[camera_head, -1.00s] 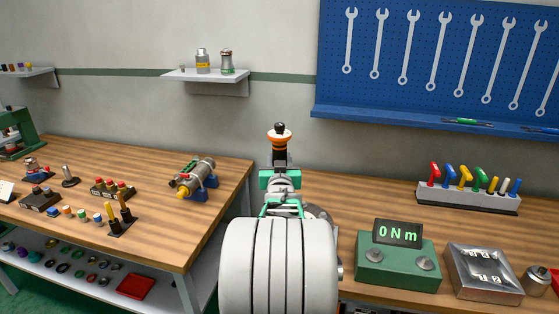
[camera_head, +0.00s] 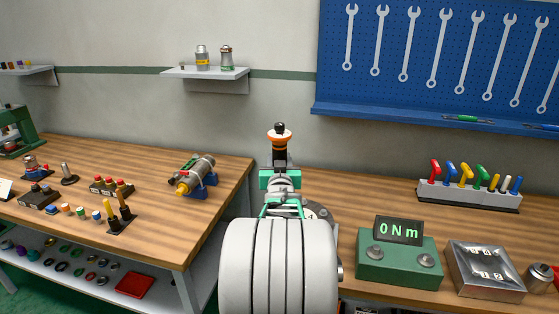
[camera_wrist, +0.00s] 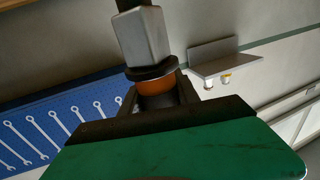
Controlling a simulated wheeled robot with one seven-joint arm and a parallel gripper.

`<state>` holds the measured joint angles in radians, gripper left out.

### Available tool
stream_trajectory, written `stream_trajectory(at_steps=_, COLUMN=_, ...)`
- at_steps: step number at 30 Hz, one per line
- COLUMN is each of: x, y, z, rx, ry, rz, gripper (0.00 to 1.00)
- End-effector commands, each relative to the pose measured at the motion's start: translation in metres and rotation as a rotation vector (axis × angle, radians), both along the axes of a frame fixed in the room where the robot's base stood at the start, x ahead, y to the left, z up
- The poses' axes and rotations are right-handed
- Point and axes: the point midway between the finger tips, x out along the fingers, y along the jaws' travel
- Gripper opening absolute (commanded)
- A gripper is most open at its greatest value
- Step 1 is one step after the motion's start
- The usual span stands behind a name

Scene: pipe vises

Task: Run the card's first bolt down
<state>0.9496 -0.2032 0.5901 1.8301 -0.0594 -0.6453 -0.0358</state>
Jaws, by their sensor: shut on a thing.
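My gripper (camera_head: 280,163) is raised in the middle of the head view, shut on an upright tool (camera_head: 279,137) with an orange band and black top. In the wrist view the tool (camera_wrist: 143,38) shows a grey squared shaft, a black collar and an orange band between my dark fingers (camera_wrist: 157,104). A white card (camera_head: 5,190) is cut off at the left edge; its writing cannot be read. A grey cylindrical assembly (camera_head: 195,173) with blue supports and a yellow end lies on the left bench. I cannot make out which bolt is the first.
A green box with a "0 Nm" display (camera_head: 397,260), a metal tray (camera_head: 483,272) and a rack of coloured handles (camera_head: 468,197) stand on the right bench. Small parts crowd the left bench (camera_head: 225,172). A gap separates the benches. A blue wrench board (camera_head: 430,90) hangs behind.

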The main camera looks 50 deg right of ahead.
Motion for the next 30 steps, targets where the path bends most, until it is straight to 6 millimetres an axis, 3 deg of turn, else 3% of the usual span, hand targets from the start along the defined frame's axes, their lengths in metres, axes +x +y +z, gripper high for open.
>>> stream_trajectory(at_steps=30, x=0.000, y=0.000, z=-0.008, rx=-0.003, ry=-0.002, rz=0.000, gripper=0.00)
